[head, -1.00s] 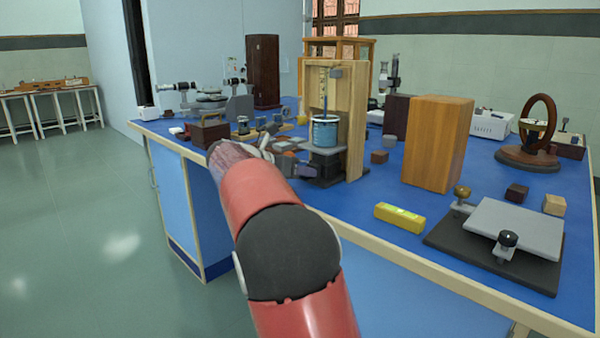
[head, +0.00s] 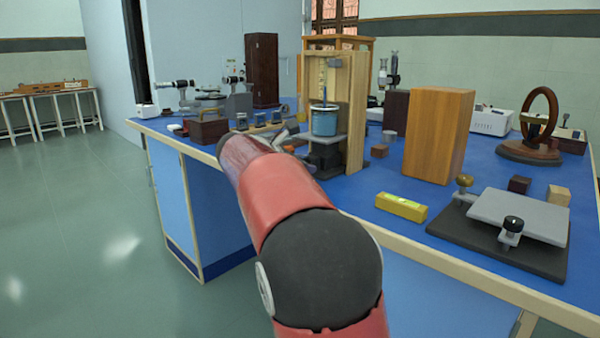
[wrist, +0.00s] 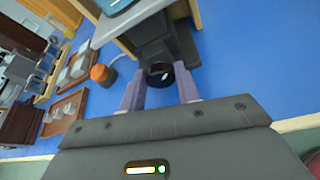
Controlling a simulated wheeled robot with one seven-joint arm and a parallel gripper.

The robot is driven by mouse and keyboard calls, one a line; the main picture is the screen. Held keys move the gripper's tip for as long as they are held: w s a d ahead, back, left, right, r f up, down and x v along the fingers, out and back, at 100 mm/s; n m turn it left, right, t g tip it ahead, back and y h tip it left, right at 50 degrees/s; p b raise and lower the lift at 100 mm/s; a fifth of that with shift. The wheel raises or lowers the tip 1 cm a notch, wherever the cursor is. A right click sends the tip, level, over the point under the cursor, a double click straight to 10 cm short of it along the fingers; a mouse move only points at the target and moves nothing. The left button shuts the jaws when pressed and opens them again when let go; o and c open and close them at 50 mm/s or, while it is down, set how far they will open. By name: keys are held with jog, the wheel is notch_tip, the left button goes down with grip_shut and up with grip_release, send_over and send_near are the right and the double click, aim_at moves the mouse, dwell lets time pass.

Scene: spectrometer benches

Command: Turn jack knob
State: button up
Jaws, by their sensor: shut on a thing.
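The jack (head: 325,155) is a dark block under a grey platform inside a wooden frame (head: 356,110) on the blue bench. A beaker of blue liquid (head: 324,120) stands on the platform. In the wrist view the jack (wrist: 155,50) is at top centre, with its round black knob (wrist: 160,77) facing me. My gripper (wrist: 160,84) has its two pale purple fingers on either side of the knob and is shut on it. In the head view my red arm hides most of the gripper.
A tall wooden block (head: 438,135) and a yellow level (head: 402,207) stand right of the frame. A grey plate on a black base (head: 515,222) lies near the front edge. In the wrist view an orange-topped round object (wrist: 102,74) and wooden trays lie left of the jack.

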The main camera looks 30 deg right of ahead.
jog(key=b, duration=0.1)
jog(key=m+t+b, duration=0.1)
jog(key=shift+s+f+m+b, duration=0.1)
jog(key=shift+f+m+b, duration=0.2)
jog(key=shift+r+m+t+b, duration=0.15)
jog(key=shift+m+t+b, duration=0.5)
jog(key=shift+b, duration=0.5)
jog(key=o, duration=1)
jog(key=v, duration=0.8)
jog(key=shift+d+r, duration=0.1)
jog(key=shift+d, duration=0.05)
